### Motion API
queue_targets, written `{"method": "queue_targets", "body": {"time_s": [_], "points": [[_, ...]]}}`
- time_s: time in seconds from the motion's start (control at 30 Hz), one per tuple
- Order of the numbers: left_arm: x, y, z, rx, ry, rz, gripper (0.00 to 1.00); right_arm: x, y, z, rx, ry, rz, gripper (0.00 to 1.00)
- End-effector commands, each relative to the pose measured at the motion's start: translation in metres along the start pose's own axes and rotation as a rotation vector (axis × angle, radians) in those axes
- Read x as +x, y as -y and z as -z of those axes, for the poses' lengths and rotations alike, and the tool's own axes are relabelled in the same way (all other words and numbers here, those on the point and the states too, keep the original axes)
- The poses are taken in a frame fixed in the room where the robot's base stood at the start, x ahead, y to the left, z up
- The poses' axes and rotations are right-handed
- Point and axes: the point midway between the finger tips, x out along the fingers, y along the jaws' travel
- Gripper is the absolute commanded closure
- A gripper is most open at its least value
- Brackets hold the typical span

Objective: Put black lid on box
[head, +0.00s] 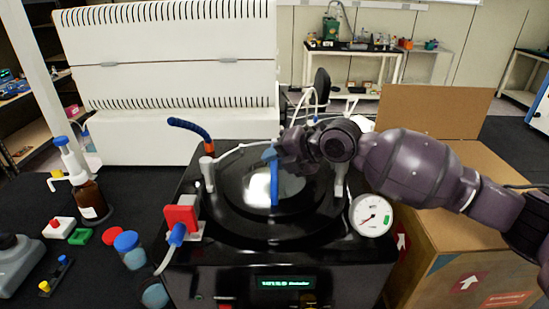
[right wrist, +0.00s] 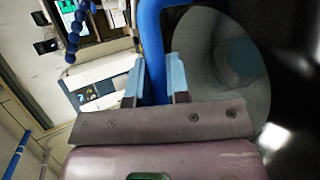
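The black box (head: 340,255) is a freeze dryer with a lit display on its front. A round black lid (head: 237,192) with a shiny grey centre and an upright blue handle (head: 275,183) is at its top; I cannot tell whether it rests flush. My right gripper (head: 270,154) is at the handle's upper end. In the right wrist view, the fingers (right wrist: 155,85) sit close on both sides of the blue handle (right wrist: 152,35), apparently shut on it, with a grey disc (right wrist: 228,70) beyond. My left gripper is not in view.
A red-and-blue valve (head: 181,220) and a pressure gauge (head: 371,215) flank the top. A brown bottle (head: 90,200) and small containers stand at left. A cardboard box (head: 450,215) is at right, under my right arm. A white ribbed unit (head: 170,80) stands behind.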

Motion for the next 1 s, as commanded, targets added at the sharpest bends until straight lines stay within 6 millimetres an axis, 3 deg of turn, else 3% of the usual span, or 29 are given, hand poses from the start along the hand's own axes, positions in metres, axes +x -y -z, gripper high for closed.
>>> {"method": "queue_targets", "body": {"time_s": [0.03, 0.2, 0.63, 1.0], "points": [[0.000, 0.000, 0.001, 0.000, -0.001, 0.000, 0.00, -0.001, -0.002, -0.001, -0.001, 0.001, -0.003, 0.77], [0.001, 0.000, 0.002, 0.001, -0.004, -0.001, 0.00, -0.001, -0.001, 0.000, -0.001, 0.001, -0.002, 0.54], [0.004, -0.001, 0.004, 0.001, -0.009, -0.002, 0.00, -0.005, -0.007, -0.002, 0.000, 0.000, 0.001, 0.54], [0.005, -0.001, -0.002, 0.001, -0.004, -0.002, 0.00, -0.040, -0.065, -0.017, -0.003, 0.002, -0.003, 0.54]]}}
